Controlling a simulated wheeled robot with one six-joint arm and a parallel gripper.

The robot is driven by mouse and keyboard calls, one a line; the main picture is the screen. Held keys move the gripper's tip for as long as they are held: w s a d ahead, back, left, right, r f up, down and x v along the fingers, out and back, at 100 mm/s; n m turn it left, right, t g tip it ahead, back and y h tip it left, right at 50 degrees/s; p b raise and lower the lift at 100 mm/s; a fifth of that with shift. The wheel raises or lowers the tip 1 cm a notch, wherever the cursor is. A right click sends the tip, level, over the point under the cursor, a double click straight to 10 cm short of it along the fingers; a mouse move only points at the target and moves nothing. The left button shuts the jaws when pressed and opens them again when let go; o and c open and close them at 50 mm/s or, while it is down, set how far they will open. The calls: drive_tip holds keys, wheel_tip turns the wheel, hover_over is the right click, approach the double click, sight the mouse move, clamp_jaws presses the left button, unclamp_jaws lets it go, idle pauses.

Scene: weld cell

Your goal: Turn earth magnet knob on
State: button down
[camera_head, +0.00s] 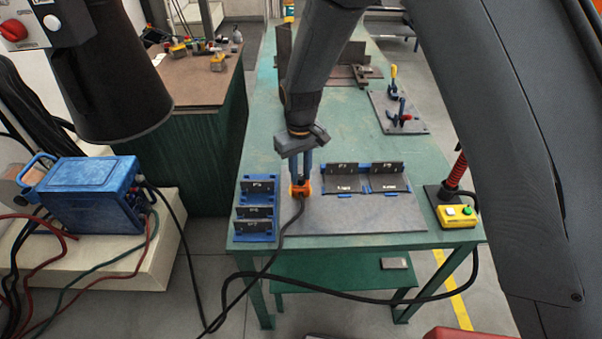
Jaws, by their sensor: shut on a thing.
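The earth magnet (305,190) is a small orange block with a black cable. It sits on the grey steel plate (370,217) at the plate's left side, near the front of the green table. My gripper (301,181) reaches straight down onto it from above. Its two blue-grey fingers are shut on the top of the magnet, where the knob is mostly hidden between them. The knob's on or off position cannot be made out.
Blue racks with dark labelled plates stand left (256,212) and right (366,178) of the magnet. A yellow button box (457,216) is at the right front corner. Clamps (400,112) stand further back. The black cable hangs over the table's front edge. A blue welder (88,195) is at left.

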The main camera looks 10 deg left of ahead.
sight(301, 177)
drive_tip(key=m, duration=0.5)
drive_tip(key=shift+m, duration=2.4)
drive_tip(key=c, duration=1.5)
unclamp_jaws()
drive_tip(key=shift+r, duration=0.1)
drive_tip(key=shift+r+b, duration=1.2)
drive_tip(key=shift+r, duration=2.65)
